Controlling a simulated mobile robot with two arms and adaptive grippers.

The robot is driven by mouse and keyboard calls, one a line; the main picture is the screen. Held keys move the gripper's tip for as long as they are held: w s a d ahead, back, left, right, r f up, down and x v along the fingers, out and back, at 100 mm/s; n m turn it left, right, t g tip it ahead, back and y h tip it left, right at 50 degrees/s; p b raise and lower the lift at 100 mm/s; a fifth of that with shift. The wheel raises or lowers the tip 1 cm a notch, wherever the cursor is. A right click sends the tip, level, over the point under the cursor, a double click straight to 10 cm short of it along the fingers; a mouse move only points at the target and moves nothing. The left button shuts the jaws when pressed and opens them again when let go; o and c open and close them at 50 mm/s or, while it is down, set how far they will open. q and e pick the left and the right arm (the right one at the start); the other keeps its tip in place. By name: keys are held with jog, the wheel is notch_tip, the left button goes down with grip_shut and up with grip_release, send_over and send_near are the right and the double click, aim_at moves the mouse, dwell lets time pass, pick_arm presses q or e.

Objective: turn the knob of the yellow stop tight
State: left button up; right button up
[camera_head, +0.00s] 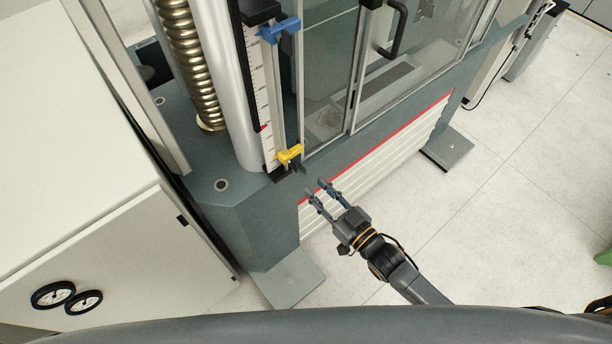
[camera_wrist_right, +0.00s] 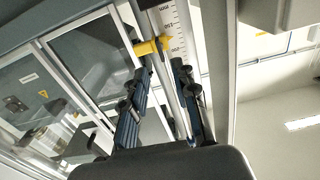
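The yellow stop (camera_head: 290,154) sits low on the white scale rail (camera_head: 256,90) at the front left of the testing machine. It also shows in the right wrist view (camera_wrist_right: 150,46), beyond and between my fingers. My right gripper (camera_head: 316,188) is open and empty, a little below and to the right of the yellow stop, apart from it. In the right wrist view, its two fingers (camera_wrist_right: 160,90) stand spread. A blue stop (camera_head: 280,29) is higher on the same rail. My left gripper is not in view.
The machine's glass doors (camera_head: 330,70) with a black handle (camera_head: 393,28) stand right of the rail. A silver column and a coiled screw (camera_head: 190,60) are behind it. A white cabinet (camera_head: 80,210) with gauges is at left.

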jog(key=v, duration=0.4)
dwell(0.5)
jog(key=s+d+f+m+g+h+b, duration=0.1)
jog(key=s+d+f+g+h, duration=0.2)
jog(key=f, duration=0.7)
jog(key=s+d+f+m+g+h+b, duration=0.15)
jog(key=s+d+f, duration=0.3)
jog(key=f, duration=0.65)
jog(key=s+d+f+m+g+h, duration=0.15)
jog(key=d+f+h, duration=0.3)
jog(key=f, duration=0.55)
jog(key=s+d+f+g+b, duration=0.1)
jog(key=s+f+g, duration=0.2)
jog(key=s+f, duration=0.4)
jog(key=s+d+f+g+h+b, duration=0.1)
jog(key=s+f+g, duration=0.3)
jog(key=s, duration=1.4)
notch_tip(320, 180, down, 3)
jog(key=shift+s+d+r+m+g+h, duration=0.1)
jog(key=shift+s+d+m+g+h, duration=0.15)
jog(key=shift+d, duration=0.45)
jog(key=shift+w, duration=0.1)
